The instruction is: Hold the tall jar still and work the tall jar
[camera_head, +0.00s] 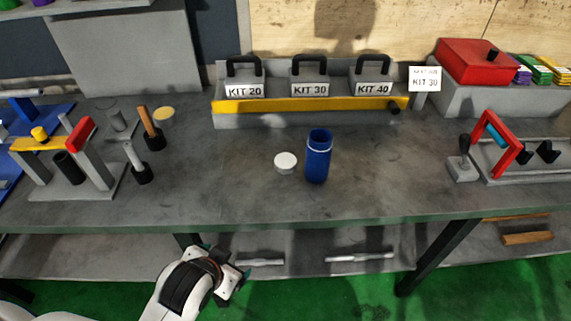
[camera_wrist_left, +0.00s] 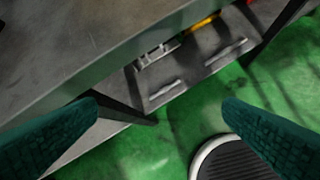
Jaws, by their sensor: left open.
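The tall jar (camera_head: 318,158) is a blue cylinder standing upright on the grey workbench, with its top open. A round white lid (camera_head: 286,162) lies flat on the bench just left of the jar, apart from it. My left gripper (camera_head: 243,275) is in front of the bench's front edge, below and left of the jar, touching nothing. In the left wrist view its two dark green fingers (camera_wrist_left: 160,125) are wide apart, with nothing between them. The jar is not in the left wrist view. My right gripper is in neither view.
A grey rack with a yellow bar (camera_head: 300,104) and several kit weights stands behind the jar. A fixture with a red handle (camera_head: 82,134) is at left; a red-framed clamp (camera_head: 507,160) is at right.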

